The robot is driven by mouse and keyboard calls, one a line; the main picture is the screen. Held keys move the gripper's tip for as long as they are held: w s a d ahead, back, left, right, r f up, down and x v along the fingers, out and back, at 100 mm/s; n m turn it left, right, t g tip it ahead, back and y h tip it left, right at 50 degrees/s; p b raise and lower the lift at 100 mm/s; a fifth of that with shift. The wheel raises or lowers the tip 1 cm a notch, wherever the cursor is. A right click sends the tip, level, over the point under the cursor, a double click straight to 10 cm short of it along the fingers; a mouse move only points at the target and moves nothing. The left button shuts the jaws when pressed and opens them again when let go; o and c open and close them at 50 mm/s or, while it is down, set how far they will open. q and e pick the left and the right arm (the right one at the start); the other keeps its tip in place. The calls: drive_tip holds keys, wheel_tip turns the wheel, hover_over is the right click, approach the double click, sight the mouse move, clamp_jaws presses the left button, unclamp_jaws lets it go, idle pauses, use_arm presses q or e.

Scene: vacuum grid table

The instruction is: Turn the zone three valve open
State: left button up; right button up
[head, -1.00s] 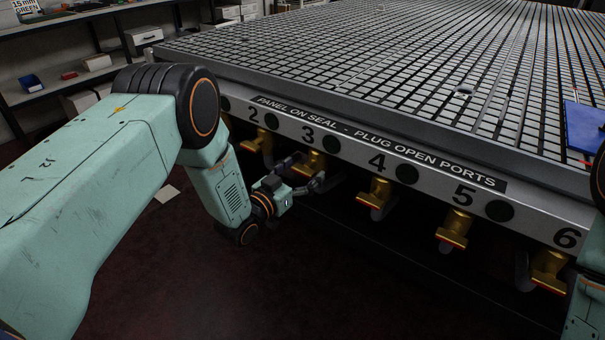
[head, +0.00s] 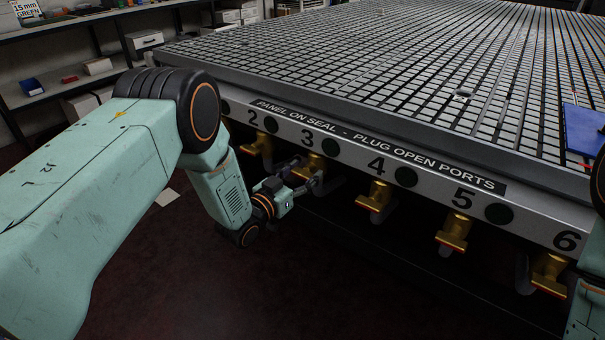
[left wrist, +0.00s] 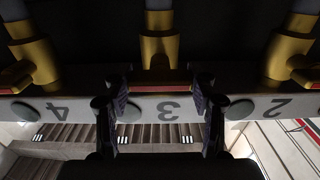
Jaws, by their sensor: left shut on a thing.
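The zone three valve (head: 313,163) is a brass valve hanging under the table edge below the number 3. In the left wrist view its brass body (left wrist: 160,48) is in the middle, with a red-edged handle (left wrist: 160,88) across it. My left gripper (head: 305,180) is at this valve. In the left wrist view its two dark fingers (left wrist: 161,105) stand at the two ends of the handle, shut on it. The fingers partly hide the handle in the head view. My right gripper is out of view; only part of my right arm shows at the right edge.
Similar brass valves hang at number 2 (head: 259,143), number 4 (head: 376,197), number 5 (head: 453,233) and number 6 (head: 550,273). The grid table (head: 400,60) is above. A blue panel (head: 583,128) lies on it at the right. The floor in front is clear.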

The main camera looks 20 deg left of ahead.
use_arm(q)
drive_tip(key=n, duration=0.5)
drive_tip(key=shift+p, duration=0.3)
drive_tip(key=n, duration=0.4)
drive_tip(key=shift+a, duration=0.1)
drive_tip(key=n, duration=0.5)
drive_tip(key=shift+f, duration=0.15)
drive_tip(key=shift+n, duration=1.9)
drive_tip(key=o, duration=1.2)
drive_tip(key=shift+c, duration=0.2)
